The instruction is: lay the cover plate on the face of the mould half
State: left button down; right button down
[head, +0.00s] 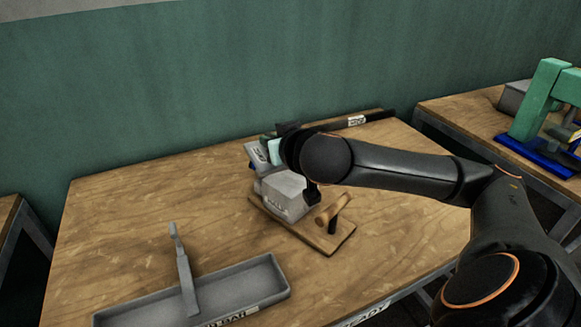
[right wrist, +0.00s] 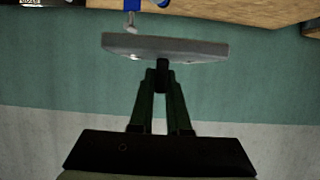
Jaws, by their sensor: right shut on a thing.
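The cover plate (right wrist: 165,47) is a flat grey plate, seen nearly edge-on in the right wrist view. My right gripper (right wrist: 162,76) is shut on the small dark knob at the middle of the plate, with the teal wall behind it. In the head view my right wrist hides the fingertips and most of what they hold. The mould half looks to be the pale grey block (head: 284,194) on a wooden board (head: 330,242), just below my right wrist; its upper side is partly covered. I cannot tell any contact between plate and block. My left gripper is not in view.
A grey tray (head: 270,290) with an upright grey bar (head: 185,275) lies at the front left. A dark strip (head: 357,120) runs along the back. A green press (head: 545,100) stands on the right table. The left table is clear.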

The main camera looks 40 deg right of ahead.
jog(key=d+f, duration=0.3)
jog(key=w+d+f+b, duration=0.1)
jog(key=f, duration=0.1)
jog(key=shift+d, duration=0.4)
jog(key=shift+d+f, duration=0.35)
jog(key=shift+f, duration=0.05)
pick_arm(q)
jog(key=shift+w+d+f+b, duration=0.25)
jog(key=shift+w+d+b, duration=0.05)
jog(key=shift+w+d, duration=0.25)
pick_arm(e)
jog(key=shift+d+f, duration=0.2)
jog(key=shift+f, duration=1.6)
jog(key=shift+f, duration=0.2)
jog(key=c, duration=0.9)
grip_release()
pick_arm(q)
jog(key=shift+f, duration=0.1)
pick_arm(e)
jog(key=shift+r, duration=0.1)
